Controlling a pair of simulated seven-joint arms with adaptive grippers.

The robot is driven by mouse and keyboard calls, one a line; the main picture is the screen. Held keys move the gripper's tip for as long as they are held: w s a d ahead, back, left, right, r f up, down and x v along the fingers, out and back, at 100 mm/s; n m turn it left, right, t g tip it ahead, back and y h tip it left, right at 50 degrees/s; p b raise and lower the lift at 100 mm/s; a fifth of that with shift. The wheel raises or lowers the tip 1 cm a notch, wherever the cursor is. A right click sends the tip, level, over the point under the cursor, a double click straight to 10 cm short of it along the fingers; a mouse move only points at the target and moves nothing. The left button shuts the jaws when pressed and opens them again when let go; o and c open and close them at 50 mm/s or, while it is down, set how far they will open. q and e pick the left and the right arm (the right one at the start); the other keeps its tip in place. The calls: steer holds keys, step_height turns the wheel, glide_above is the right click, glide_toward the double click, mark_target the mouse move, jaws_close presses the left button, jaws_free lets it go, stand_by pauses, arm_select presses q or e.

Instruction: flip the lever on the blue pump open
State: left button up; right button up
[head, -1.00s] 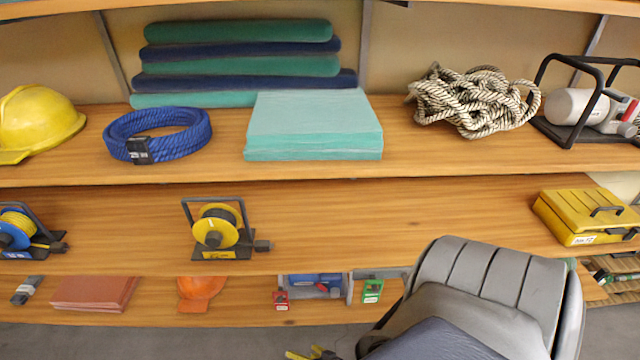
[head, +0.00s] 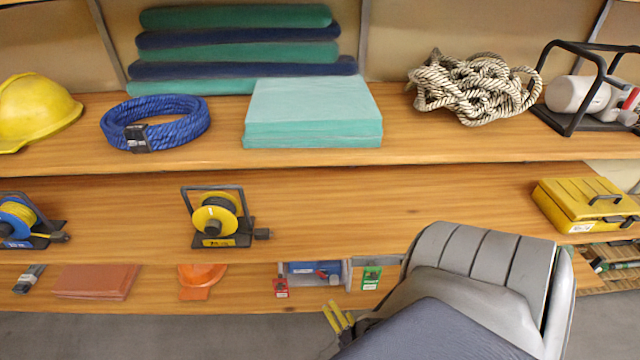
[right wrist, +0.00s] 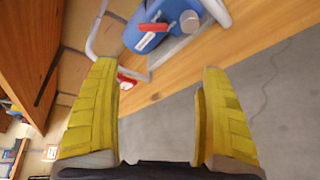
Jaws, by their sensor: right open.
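The blue pump (head: 300,267) sits in a grey frame on the lowest shelf, in the middle of the head view. Its small red lever (head: 322,274) is on its front. In the right wrist view the blue pump (right wrist: 178,12) is at the top, with the red lever (right wrist: 152,27) lying across it. My right gripper (head: 338,316) is open and empty, below and in front of the pump. In the right wrist view its yellow fingers (right wrist: 158,75) stand wide apart, short of the pump. My left gripper is out of view.
The middle shelf with a yellow cable reel (head: 214,218) overhangs the pump. Open floor lies in front.

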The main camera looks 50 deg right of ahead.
steer(key=r, duration=0.1)
glide_toward(320, 276)
steer(key=shift+n, duration=0.4)
steer(key=x, duration=1)
steer(key=shift+d+f, duration=0.1)
steer(key=shift+f, duration=0.05)
steer(key=shift+c, duration=0.3)
steer(key=c, duration=1.1)
